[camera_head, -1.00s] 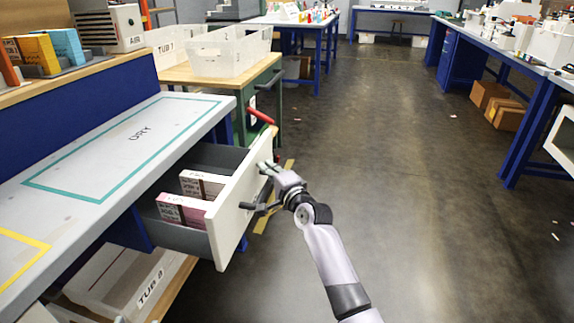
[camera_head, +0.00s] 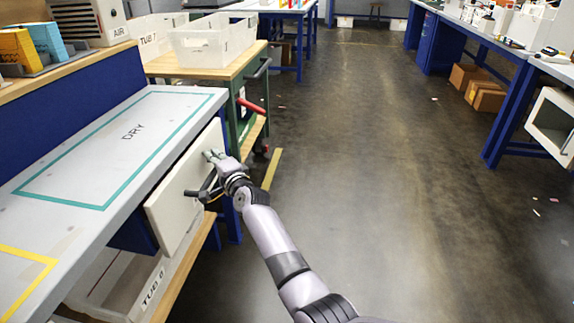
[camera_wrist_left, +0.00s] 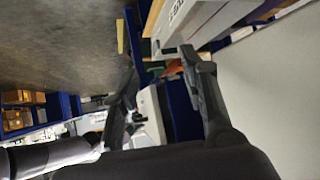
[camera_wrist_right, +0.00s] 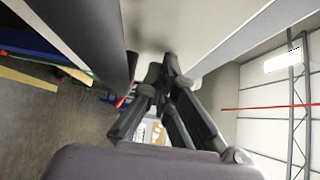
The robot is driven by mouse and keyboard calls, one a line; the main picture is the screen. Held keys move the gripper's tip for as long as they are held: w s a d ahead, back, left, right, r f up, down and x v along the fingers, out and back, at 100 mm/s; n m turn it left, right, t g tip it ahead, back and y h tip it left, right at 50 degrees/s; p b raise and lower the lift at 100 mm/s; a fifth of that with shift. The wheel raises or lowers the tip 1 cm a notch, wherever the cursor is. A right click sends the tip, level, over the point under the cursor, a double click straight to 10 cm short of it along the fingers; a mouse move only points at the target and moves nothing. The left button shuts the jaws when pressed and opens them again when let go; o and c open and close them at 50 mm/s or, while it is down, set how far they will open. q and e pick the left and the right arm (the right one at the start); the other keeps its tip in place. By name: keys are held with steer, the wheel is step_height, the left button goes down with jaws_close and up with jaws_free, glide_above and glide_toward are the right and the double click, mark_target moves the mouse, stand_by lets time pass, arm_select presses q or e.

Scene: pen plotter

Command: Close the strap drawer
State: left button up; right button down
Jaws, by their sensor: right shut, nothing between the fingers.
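The strap drawer has a pale front (camera_head: 172,205) under the grey bench top marked DRY. In the head view the front stands close against the bench edge, and the inside is hidden. I cannot tell if a small gap is left. A dark handle (camera_head: 196,194) sticks out from the front. My right gripper (camera_head: 213,156) is shut and empty at the front's far upper part, seemingly touching it. Its closed fingers also show in the right wrist view (camera_wrist_right: 165,70). My left gripper (camera_wrist_left: 159,60) shows only in the left wrist view, its fingers apart and empty.
The bench top (camera_head: 160,122) is clear. A wooden-topped cart (camera_head: 190,68) carrying a white tub (camera_head: 214,42) stands beyond the drawer, with a red handle (camera_head: 250,106) jutting out. A tub (camera_head: 150,285) sits on the shelf below. The floor to the right is open.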

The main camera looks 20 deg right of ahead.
arm_select(q)
steer(key=shift+w+d+r+t, duration=0.25)
steer(key=shift+w+r+t, duration=0.35)
steer(key=shift+w+r, duration=0.25)
arm_select(e)
steer(key=shift+w+a+r, duration=0.1)
steer(key=shift+w+a, duration=0.3)
steer(key=shift+a, duration=0.2)
steer(key=shift+w+a, duration=0.35)
steer(key=shift+a, duration=0.2)
arm_select(q)
steer(key=shift+s, duration=0.15)
